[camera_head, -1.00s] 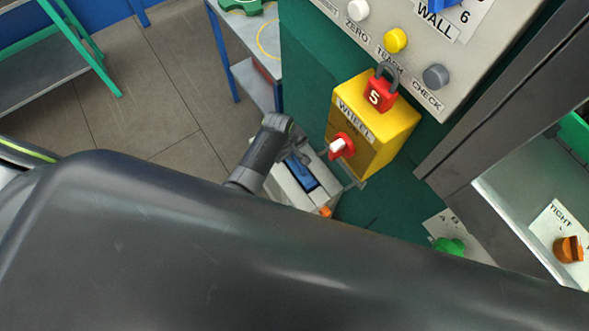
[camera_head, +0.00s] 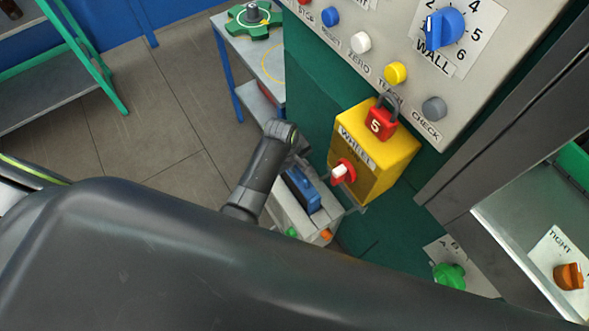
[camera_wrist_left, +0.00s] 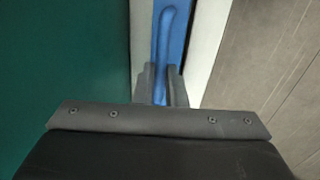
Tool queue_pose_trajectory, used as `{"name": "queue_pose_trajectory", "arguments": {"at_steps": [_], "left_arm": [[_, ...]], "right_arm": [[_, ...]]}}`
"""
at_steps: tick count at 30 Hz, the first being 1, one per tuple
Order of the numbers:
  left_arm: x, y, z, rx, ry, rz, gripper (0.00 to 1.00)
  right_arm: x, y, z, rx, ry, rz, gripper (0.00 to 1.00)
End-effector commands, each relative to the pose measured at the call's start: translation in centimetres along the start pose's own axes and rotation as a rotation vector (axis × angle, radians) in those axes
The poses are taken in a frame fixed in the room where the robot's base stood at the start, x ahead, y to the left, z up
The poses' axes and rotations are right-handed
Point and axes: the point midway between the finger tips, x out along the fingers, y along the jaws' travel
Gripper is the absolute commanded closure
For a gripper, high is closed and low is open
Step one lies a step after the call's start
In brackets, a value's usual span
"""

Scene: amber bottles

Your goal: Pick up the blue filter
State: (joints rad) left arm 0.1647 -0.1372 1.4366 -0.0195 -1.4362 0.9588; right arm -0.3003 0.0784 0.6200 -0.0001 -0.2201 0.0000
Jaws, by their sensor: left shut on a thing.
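The blue filter (camera_head: 303,190) sits in the slot of a pale grey-white housing (camera_head: 288,212) in the head view. It stands a little proud of the housing top; how deep its lower part still sits is hidden. My left gripper (camera_head: 293,165) comes down on it from above, largely hidden by its own wrist. In the left wrist view the two dark fingers (camera_wrist_left: 162,86) close on the blue filter (camera_wrist_left: 168,35) from both sides. My right gripper is not in view.
Close on the right are a yellow box (camera_head: 375,150) with a red knob (camera_head: 343,172) and a red padlock (camera_head: 381,121). Above is a control panel (camera_head: 385,45). A small table (camera_head: 243,62) with a green handwheel (camera_head: 252,20) stands behind. Tiled floor lies left.

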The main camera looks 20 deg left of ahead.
Motion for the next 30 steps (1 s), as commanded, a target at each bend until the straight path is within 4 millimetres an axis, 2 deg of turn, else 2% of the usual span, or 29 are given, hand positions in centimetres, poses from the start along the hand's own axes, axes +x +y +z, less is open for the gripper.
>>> {"name": "queue_pose_trajectory", "arguments": {"at_steps": [1, 17, 18, 25, 30], "left_arm": [[-1.1, 0.3, 0.0, 0.000, 0.002, 0.004, 1.00], [-11.1, 2.2, 0.0, 0.001, 0.003, 0.005, 1.00], [-10.8, 0.9, -0.1, -0.002, 0.001, -0.002, 1.00], [-11.8, -4.3, 0.0, -0.001, 0.003, -0.002, 1.00], [-12.7, -9.4, -0.1, 0.000, 0.005, -0.005, 1.00]], "right_arm": [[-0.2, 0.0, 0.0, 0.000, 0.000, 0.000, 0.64], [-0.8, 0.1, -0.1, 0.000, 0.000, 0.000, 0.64], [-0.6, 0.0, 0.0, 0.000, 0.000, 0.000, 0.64], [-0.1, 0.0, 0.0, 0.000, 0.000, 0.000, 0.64], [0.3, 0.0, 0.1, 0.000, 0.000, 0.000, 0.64]]}}
